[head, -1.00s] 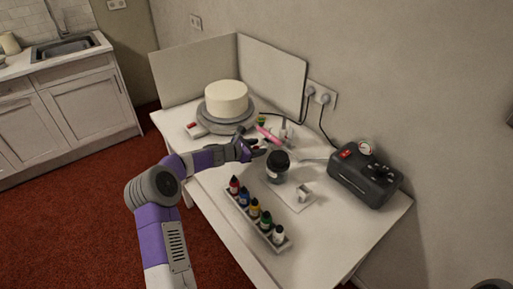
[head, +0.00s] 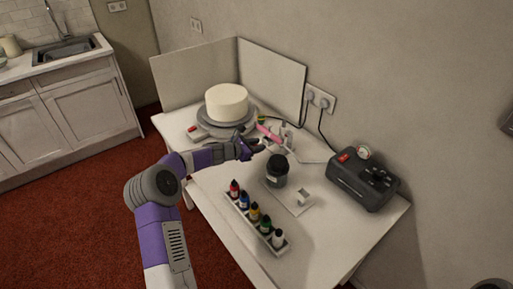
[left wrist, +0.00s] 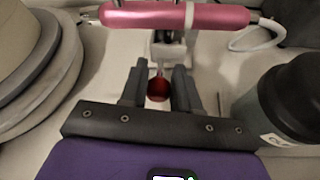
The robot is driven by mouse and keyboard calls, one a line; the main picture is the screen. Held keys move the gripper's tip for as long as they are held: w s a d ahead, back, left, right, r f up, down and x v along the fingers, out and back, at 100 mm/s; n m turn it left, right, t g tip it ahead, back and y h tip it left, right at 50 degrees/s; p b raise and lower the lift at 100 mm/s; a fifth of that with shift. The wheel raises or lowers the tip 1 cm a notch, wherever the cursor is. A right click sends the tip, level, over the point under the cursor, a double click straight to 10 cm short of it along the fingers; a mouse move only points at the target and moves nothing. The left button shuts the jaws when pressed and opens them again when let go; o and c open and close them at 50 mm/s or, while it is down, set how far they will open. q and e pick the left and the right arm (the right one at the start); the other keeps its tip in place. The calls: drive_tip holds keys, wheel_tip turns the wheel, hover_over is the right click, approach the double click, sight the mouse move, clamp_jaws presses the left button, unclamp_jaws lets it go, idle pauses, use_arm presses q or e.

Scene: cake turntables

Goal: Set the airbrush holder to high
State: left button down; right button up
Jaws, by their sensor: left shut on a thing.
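The pink airbrush (head: 268,132) lies across the top of its small pale holder (head: 285,137), near the cake stand. In the left wrist view the airbrush (left wrist: 175,14) spans the top, on the grey holder (left wrist: 168,52). A red round knob (left wrist: 158,90) sits below it, between the fingers of my left gripper (left wrist: 160,88). My left gripper (head: 260,145) is shut on this knob, just in front of the holder in the head view. The holder's lower part is partly hidden by the gripper. My right gripper is not in view.
A white cake (head: 227,102) on a grey turntable (head: 212,128) stands left of the gripper. A dark jar (head: 277,172) is close on the right. A rack of colour bottles (head: 250,228) lies in front; a black compressor (head: 362,182) stands at right.

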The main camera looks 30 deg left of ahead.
use_arm(q)
wheel_tip(320, 180, up, 2)
drive_tip(key=shift+r+p, duration=0.1)
drive_tip(key=shift+p, duration=0.4)
drive_tip(key=shift+w, duration=0.1)
drive_tip(key=c, duration=0.9)
unclamp_jaws()
